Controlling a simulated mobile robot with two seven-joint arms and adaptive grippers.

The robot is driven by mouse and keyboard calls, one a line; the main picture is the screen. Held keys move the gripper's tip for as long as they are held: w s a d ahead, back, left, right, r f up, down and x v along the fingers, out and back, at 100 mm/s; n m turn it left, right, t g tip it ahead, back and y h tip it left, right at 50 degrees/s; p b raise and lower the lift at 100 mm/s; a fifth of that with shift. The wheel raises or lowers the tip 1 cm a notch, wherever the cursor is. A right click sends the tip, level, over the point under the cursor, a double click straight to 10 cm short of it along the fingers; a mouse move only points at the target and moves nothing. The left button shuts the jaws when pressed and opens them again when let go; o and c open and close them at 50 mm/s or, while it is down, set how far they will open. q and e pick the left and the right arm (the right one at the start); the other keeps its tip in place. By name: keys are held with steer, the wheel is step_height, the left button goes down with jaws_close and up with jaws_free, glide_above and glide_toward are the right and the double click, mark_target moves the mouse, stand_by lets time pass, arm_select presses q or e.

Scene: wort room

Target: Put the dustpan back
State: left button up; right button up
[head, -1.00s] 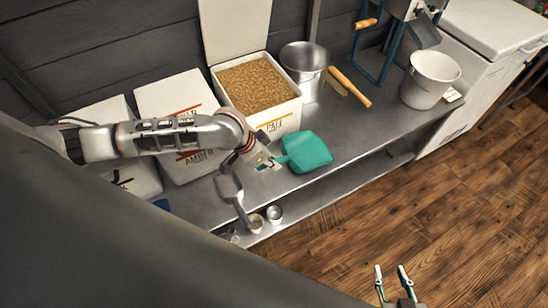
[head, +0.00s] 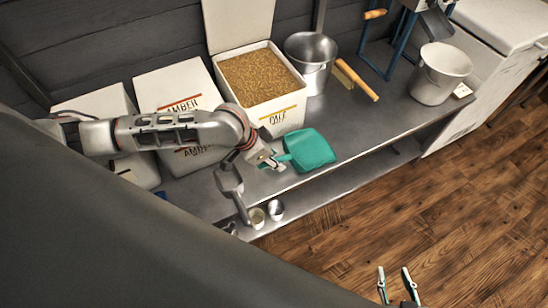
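The teal dustpan (head: 311,149) is at the front of the metal bench, its pan pointing right and its handle to the left. Whether it rests on the bench or is just above it is unclear. My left gripper (head: 272,160) is at the handle, with teal showing on both sides of the fingers. The fingers are too small to show whether they are closed on it. My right gripper (head: 396,287) is at the bottom edge, open and empty, over the wooden floor. A hand brush (head: 356,80) with a wooden handle lies at the back of the bench.
An open box of grain (head: 279,118) stands behind the dustpan, with closed white boxes (head: 178,88) to its left. A metal pot (head: 311,50) and a white bucket (head: 439,75) stand farther right. Small cups (head: 275,210) sit on the lower shelf. The bench front right of the dustpan is clear.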

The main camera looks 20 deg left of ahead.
arm_select(q)
steer(key=v, duration=1.2)
